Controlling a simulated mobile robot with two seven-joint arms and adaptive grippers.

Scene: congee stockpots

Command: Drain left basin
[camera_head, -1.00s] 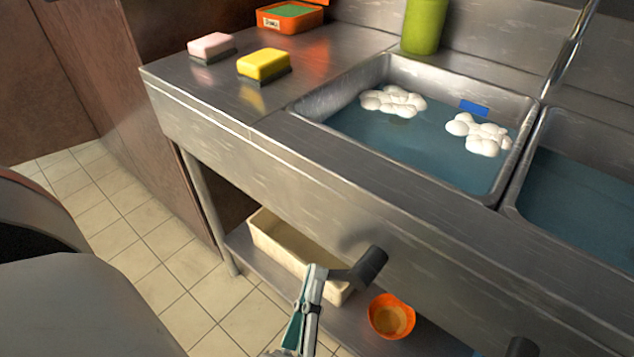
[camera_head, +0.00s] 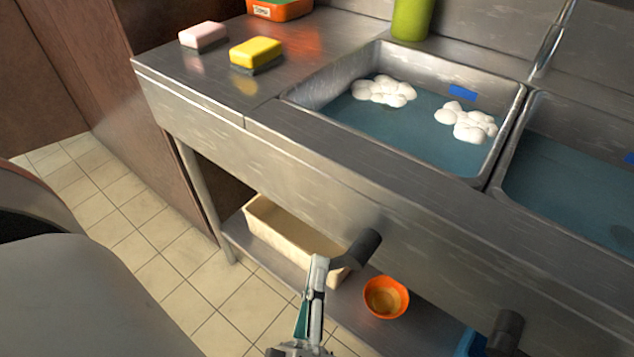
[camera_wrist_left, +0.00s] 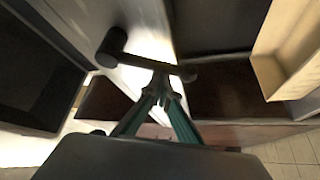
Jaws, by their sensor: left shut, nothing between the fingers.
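The left basin (camera_head: 420,138) is a steel sink holding blue-grey water with two clumps of white foam (camera_head: 466,122) on top. Below its front panel a dark cylindrical lever handle (camera_head: 364,247) sticks out on a short bar. My left gripper (camera_head: 318,262) is shut and empty, just left of the handle, at the bar's end. In the left wrist view the shut fingertips (camera_wrist_left: 160,84) meet or overlap the lever bar (camera_wrist_left: 150,63), with the lever knob (camera_wrist_left: 112,44) to the left. I cannot tell whether they touch. My right gripper does not show.
The right basin (camera_head: 570,185) also holds water, with a second dark handle (camera_head: 506,328) below. A cream bin (camera_head: 275,228) and an orange bowl (camera_head: 386,297) sit on the lower shelf. Pink (camera_head: 203,35) and yellow (camera_head: 256,51) sponges and a green container (camera_head: 411,18) stand on the counter.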

